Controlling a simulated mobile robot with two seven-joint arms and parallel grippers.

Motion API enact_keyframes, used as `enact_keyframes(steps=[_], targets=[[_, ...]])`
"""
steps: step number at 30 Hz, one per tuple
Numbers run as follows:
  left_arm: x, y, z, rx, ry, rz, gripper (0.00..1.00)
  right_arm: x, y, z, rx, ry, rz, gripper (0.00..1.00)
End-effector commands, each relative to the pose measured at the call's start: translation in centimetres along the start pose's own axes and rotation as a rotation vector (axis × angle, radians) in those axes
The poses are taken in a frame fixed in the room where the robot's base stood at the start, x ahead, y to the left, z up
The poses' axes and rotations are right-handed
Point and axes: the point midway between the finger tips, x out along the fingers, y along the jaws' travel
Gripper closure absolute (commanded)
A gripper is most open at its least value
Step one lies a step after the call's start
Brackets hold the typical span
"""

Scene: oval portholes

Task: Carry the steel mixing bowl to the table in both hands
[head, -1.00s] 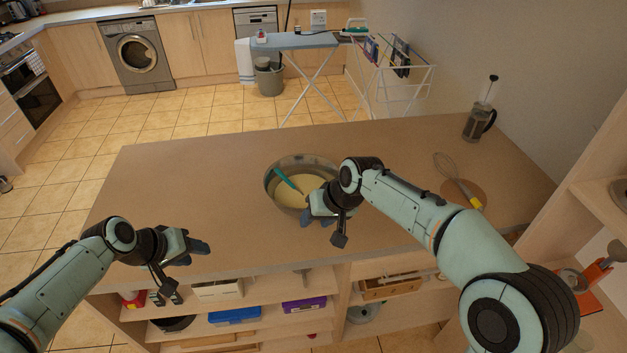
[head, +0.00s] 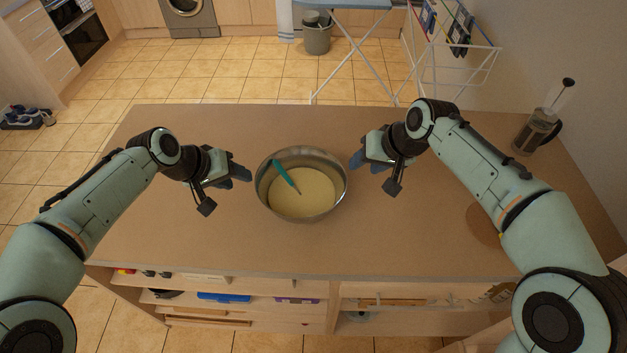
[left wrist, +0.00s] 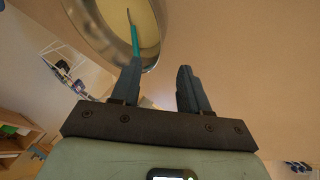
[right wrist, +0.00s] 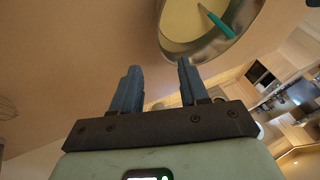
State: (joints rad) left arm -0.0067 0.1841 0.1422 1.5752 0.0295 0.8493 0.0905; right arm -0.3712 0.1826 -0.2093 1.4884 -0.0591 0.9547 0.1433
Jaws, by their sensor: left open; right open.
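The steel mixing bowl (head: 341,190) stands upright on the brown worktop, with pale batter and a teal-handled utensil (head: 285,175) inside. My left gripper (head: 243,172) is open and empty, just left of the bowl's rim. My right gripper (head: 358,160) is open and empty, just right of the rim. In the left wrist view the bowl (left wrist: 95,40) is beyond the open fingers (left wrist: 160,85), at the upper left. In the right wrist view the bowl (right wrist: 205,48) is beyond the open fingers (right wrist: 160,80), at the upper right. Neither gripper visibly touches it.
The worktop (head: 200,240) is clear around the bowl. A French press (head: 535,130) stands at its back right. Shelves with boxes (head: 225,297) are under the near edge. A drying rack (head: 455,60) and a bucket (head: 316,37) stand on the tiled floor beyond.

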Motion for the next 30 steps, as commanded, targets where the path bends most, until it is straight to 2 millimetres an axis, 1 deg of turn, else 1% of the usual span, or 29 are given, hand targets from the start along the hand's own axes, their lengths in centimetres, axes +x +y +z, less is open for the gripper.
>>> enact_keyframes(steps=[10, 14, 17, 27, 30], targets=[[0.1, -0.1, 0.0, -0.001, 0.0, -0.001, 0.55, 0.1, 0.0, 0.0, -0.001, -0.001, 0.0, 0.56], [0.8, 0.0, 0.1, -0.001, -0.003, 0.0, 0.55, 0.8, 0.0, 0.1, 0.0, -0.002, 0.0, 0.56], [2.2, 0.0, 0.1, -0.001, -0.004, 0.0, 0.55, 2.2, 0.0, 0.1, 0.0, -0.004, 0.0, 0.56], [8.8, 0.0, 0.1, 0.0, -0.005, 0.0, 0.55, 8.8, 0.0, 0.1, 0.0, -0.005, 0.001, 0.56], [10.5, 0.0, 0.1, 0.0, -0.004, 0.0, 0.55, 10.5, 0.0, 0.1, 0.0, -0.004, 0.001, 0.56]])
